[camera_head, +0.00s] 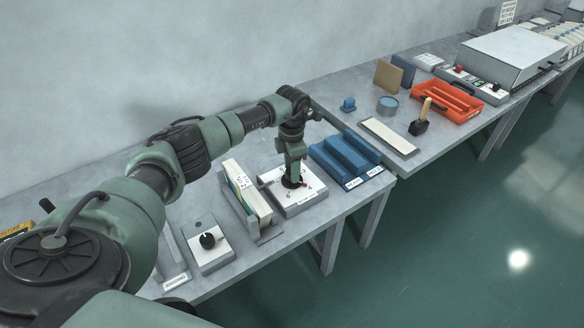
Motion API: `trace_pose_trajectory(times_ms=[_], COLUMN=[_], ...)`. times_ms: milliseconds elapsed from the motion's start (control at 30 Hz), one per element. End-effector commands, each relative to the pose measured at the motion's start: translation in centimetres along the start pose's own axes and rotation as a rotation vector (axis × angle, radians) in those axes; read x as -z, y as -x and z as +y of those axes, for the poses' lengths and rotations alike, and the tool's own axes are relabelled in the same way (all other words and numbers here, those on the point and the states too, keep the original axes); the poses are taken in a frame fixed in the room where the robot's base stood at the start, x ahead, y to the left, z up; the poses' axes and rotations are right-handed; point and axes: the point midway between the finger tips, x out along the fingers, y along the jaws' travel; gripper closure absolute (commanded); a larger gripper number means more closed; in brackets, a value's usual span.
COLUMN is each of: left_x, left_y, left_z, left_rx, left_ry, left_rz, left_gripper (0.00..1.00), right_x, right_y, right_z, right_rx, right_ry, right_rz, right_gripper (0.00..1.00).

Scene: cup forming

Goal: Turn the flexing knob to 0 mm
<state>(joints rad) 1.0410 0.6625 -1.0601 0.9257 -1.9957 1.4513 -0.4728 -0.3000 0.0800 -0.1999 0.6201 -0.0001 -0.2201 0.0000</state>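A white dial panel (309,194) with printed marks and a small front label stands on the near table. Its label is too small to read. My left gripper (293,182) points down at the middle of this panel, over the knob there, and mostly hides it. A bit of red shows beside the fingertips. I cannot tell whether the fingers are shut on the knob or where it points. A second panel (214,256) with a black knob (208,240) stands to the left. My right gripper is not in view.
A holder with upright white plates (246,200) stands just left of the dial panel, and blue stepped blocks (345,156) stand just right. Farther right are a white-topped block (388,136), a black-headed mallet (419,127) and an orange tray (446,101). A wall runs behind.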

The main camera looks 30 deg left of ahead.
Motion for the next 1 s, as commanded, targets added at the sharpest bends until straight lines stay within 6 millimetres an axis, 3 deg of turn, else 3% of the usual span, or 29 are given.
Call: trace_pose_trajectory(times_ms=[33,133,567,1000], left_x=[-0.01,-0.01,-0.04,-0.07], left_y=[0.02,0.02,0.06,0.09], left_z=[-0.01,0.0,0.02,0.01], left_rx=[0.0,0.0,-0.001,0.0], left_ry=[0.0,0.0,0.088,0.46], left_rz=[0.0,0.0,-0.001,-0.002], left_gripper=[0.74,1.0,1.0,1.0], right_x=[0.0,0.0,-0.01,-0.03], right_y=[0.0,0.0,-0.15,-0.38], right_z=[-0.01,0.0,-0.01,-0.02], right_rx=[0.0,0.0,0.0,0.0], right_ry=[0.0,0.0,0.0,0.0], right_rz=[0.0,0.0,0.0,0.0], right_gripper=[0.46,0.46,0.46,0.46])
